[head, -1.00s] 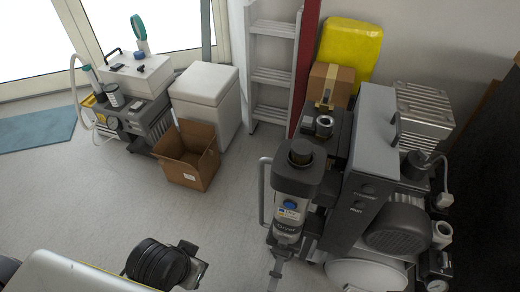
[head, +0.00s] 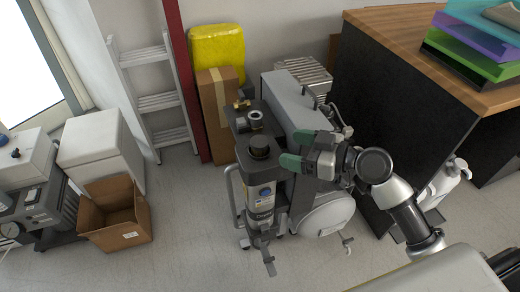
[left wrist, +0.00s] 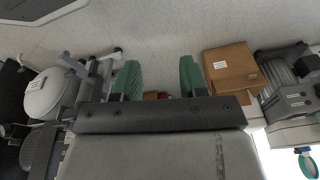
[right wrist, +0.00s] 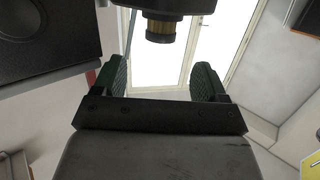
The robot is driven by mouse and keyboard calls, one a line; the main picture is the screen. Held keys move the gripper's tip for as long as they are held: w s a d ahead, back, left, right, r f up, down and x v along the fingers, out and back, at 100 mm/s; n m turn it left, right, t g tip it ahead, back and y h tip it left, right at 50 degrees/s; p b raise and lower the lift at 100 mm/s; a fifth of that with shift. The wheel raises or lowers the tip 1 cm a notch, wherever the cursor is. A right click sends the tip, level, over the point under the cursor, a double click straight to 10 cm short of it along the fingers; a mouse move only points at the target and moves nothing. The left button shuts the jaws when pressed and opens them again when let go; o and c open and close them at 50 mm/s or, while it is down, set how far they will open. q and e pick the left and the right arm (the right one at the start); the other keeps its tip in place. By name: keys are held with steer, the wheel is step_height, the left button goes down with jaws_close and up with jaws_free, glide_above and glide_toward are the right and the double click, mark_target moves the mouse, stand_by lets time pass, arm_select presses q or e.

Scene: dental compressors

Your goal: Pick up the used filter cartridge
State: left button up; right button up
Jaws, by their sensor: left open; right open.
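The filter unit's clear housing (head: 262,197) stands upright at the front of the compressor, with a black cap (head: 259,146) on top. I cannot make out a separate used cartridge in the head view. In the right wrist view a dark cylindrical piece with a tan ribbed band (right wrist: 160,27) shows beyond the fingers; it may be the cartridge. My right gripper (head: 302,151) is open and empty, just right of the cap, its green fingers pointing at it. Its fingers also show in the right wrist view (right wrist: 163,82). My left gripper (left wrist: 160,80) is open and empty, outside the head view.
The grey compressor cabinet (head: 290,103) stands behind the filter unit. A wooden-topped desk (head: 400,32) is at the right. The floor between box and compressor is clear.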

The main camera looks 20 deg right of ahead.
mark_target(267, 144)
steer(key=x, duration=0.3)
steer(key=shift+w+a, duration=0.2)
steer(key=shift+a, duration=0.15)
steer(key=shift+x, duration=2.7)
arm_select(q)
steer(key=shift+s+a+f, duration=0.1)
steer(key=shift+s+f, duration=0.15)
steer(key=shift+f, duration=0.65)
arm_select(e)
steer(key=shift+f, duration=0.1)
steer(key=c, duration=1.1)
